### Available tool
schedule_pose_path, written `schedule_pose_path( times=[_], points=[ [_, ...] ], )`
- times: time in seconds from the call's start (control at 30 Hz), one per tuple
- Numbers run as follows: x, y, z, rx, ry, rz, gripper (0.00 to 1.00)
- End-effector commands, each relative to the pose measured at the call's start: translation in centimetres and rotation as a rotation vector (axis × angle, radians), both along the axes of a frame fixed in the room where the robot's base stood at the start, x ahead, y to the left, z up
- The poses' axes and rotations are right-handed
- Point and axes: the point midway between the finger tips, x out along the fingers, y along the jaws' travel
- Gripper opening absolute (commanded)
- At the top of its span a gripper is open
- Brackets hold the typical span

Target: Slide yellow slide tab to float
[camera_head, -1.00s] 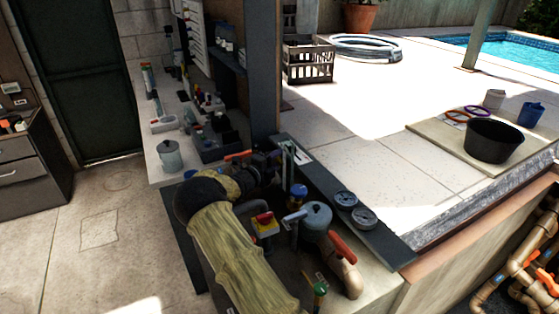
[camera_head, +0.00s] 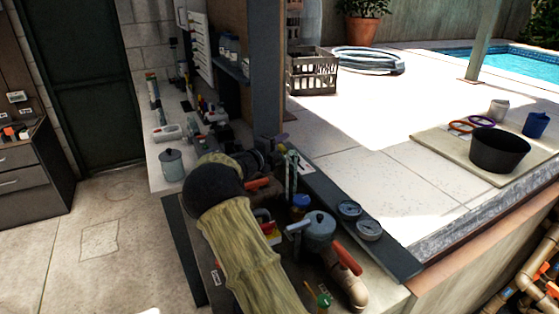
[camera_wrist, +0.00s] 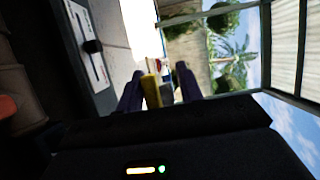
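A yellow block (camera_wrist: 151,91), which looks like the yellow slide tab, shows in the wrist view between the two dark purple fingers of my gripper (camera_wrist: 159,88). A grey piece sits at its right side. The fingers are spread apart. The yellow block is close to the left finger, but I cannot tell whether it touches. No float marking is readable.
A white strip with a black knob (camera_wrist: 92,46) is at upper left in the wrist view.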

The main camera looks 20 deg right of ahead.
Motion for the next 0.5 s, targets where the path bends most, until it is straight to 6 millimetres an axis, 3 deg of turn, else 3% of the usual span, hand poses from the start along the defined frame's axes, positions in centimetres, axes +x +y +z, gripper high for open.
schedule_pose_path(
  times=[0.17,0.5],
  points=[
    [0.13,0.5,0.95,0.0,0.0,0.007,0.36],
    [0.18,0.95,0.98,0.0,0.001,0.012,0.36]
  ],
)
